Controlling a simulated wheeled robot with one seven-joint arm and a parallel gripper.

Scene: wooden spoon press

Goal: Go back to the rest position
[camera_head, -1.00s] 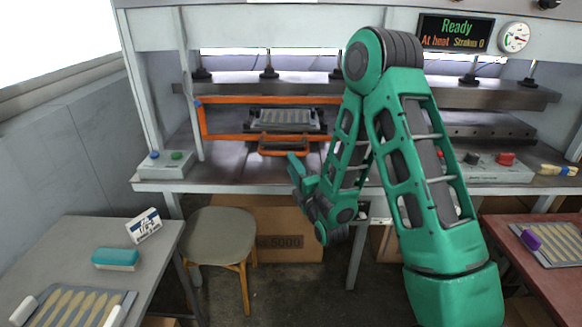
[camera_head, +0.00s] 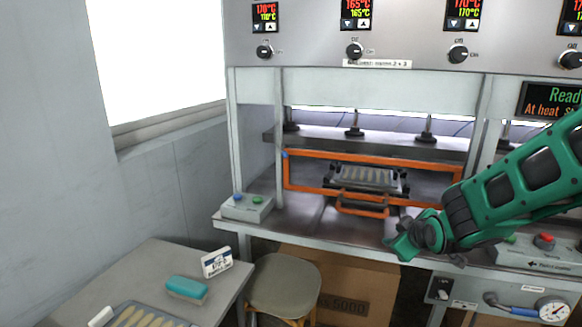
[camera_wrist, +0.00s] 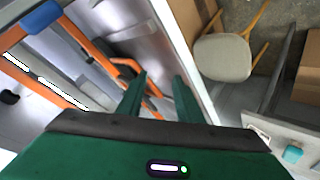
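My green gripper (camera_head: 398,248) is in front of the press bench edge, right of the orange handle, holding nothing. The mould tray (camera_head: 368,179) with spoon-shaped blanks sits inside the press behind an orange frame (camera_head: 300,187). Its orange handle (camera_head: 362,211) points toward the front. My arm reaches in from the right side of the head view.
A control box (camera_head: 246,207) with blue and green buttons stands at the bench's left. Below are a stool (camera_head: 284,284) and a cardboard box (camera_head: 345,286). A side table (camera_head: 135,272) holds a teal block (camera_head: 187,288), a small sign (camera_head: 217,262) and a spoon tray. A gauge (camera_head: 553,310) is at lower right.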

